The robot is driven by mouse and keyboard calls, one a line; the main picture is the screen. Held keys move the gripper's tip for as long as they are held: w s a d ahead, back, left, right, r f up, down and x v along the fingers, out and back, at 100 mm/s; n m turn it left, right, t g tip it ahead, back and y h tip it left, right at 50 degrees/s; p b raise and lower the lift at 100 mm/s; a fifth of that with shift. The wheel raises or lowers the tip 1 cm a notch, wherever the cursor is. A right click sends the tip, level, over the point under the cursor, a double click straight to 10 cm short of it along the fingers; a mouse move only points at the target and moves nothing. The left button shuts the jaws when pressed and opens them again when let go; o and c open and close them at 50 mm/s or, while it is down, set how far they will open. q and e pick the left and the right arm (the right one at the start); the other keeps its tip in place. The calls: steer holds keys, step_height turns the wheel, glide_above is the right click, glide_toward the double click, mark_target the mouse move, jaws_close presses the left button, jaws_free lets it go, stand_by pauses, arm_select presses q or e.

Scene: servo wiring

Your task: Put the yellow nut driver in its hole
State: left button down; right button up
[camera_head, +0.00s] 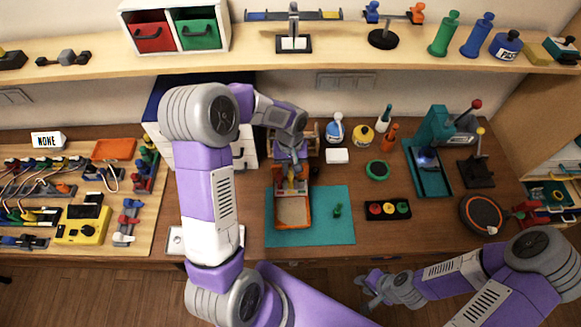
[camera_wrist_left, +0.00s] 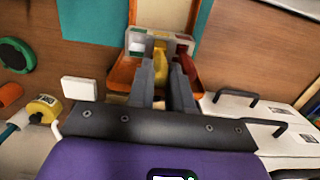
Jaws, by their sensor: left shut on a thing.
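My left gripper (camera_head: 290,167) reaches down at the back of an open orange box (camera_head: 279,215). In the left wrist view its fingers (camera_wrist_left: 162,72) are shut on the yellow nut driver (camera_wrist_left: 160,54), whose upper part shows between them. The driver's lower end is hidden, so I cannot tell whether it sits in a hole. A pale rack (camera_wrist_left: 138,40) with coloured marks stands in the box beside the driver. A red driver (camera_wrist_left: 183,58) stands just right of the yellow one. My right gripper (camera_head: 362,293) is empty at the front, off the table, its fingers apart.
The box stands on a teal mat (camera_head: 333,228) with a small green piece (camera_head: 338,211). A white block (camera_head: 337,156), bottles and a green round thing (camera_head: 377,170) stand to the right. White drawers (camera_head: 188,155) are close on the left. The mat's right part is mostly clear.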

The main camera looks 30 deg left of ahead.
arm_select(q)
steer(key=shift+f+b, duration=0.3)
steer(key=shift+f, duration=0.15)
steer(key=shift+c, duration=2.4)
jaws_free()
steer(key=shift+r, duration=0.1)
steer(key=shift+w+a+r+p, duration=0.1)
steer(key=shift+r+p, duration=1.2)
steer(key=shift+r, duration=0.45)
steer(key=shift+w+a+r+p, duration=0.1)
steer(key=shift+r+p, duration=1.15)
steer(key=shift+r, duration=0.5)
